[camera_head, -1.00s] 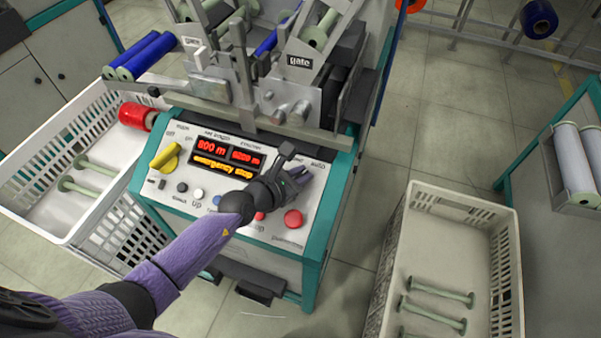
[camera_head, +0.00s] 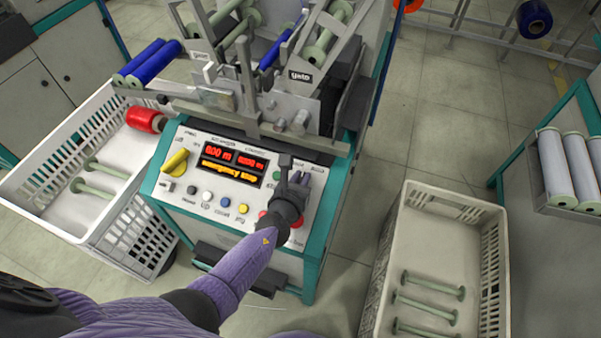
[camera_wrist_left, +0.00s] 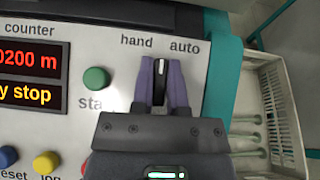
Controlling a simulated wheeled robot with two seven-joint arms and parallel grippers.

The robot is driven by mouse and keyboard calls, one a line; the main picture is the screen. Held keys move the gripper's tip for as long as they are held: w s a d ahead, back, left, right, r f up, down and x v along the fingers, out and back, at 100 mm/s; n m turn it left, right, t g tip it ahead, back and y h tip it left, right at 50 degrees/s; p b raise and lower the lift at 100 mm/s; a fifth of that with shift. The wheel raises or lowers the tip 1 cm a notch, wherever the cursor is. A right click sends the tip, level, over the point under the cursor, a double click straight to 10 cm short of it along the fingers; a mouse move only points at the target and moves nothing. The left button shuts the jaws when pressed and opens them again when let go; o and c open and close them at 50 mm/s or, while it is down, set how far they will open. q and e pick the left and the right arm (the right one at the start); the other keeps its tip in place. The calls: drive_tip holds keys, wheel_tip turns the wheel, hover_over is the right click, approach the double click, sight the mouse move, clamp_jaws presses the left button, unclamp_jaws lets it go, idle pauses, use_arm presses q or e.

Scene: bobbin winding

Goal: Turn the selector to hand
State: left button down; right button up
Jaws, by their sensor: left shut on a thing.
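The selector (camera_wrist_left: 159,82) is a black knob with a white mark, on the machine's light grey control panel (camera_wrist_left: 110,45). In the left wrist view it sits between the purple fingers of my left gripper (camera_wrist_left: 160,88), which are shut on it from both sides. The printed words "hand" and "auto" stand above it, hand to the left and auto to the right. The white mark points roughly up, between the two words. In the head view my left gripper (camera_head: 299,180) is at the panel's right part and hides most of the selector. My right gripper is not in view.
A green start button (camera_wrist_left: 96,79) is just left of the selector. The lit display (camera_head: 233,162) shows an emergency stop message. A yellow switch (camera_head: 176,161) is at the panel's left. White crates with pale green bobbins stand on the left (camera_head: 110,212) and right (camera_head: 455,204).

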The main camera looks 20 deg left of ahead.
use_arm(q)
drive_tip(key=shift+n+y, duration=0.8)
drive_tip(key=shift+n, duration=0.3)
drive_tip(key=shift+n+g+y, duration=0.3)
drive_tip(key=shift+n+y, duration=0.7)
drive_tip(key=shift+n, duration=0.2)
drive_tip(key=shift+n+y, duration=0.4)
drive_tip(key=shift+n, duration=0.2)
drive_tip(key=shift+n+g+y, duration=0.3)
drive_tip(key=shift+n+g, duration=0.1)
drive_tip(key=shift+n, duration=0.2)
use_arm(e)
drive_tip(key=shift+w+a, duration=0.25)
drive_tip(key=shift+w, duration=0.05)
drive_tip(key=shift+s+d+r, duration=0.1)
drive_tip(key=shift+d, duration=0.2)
use_arm(q)
drive_tip(key=c, duration=0.6)
unclamp_jaws()
drive_tip(key=shift+c, duration=0.2)
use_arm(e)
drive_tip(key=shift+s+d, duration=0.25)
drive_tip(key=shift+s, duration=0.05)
use_arm(q)
drive_tip(key=shift+a+r, duration=0.1)
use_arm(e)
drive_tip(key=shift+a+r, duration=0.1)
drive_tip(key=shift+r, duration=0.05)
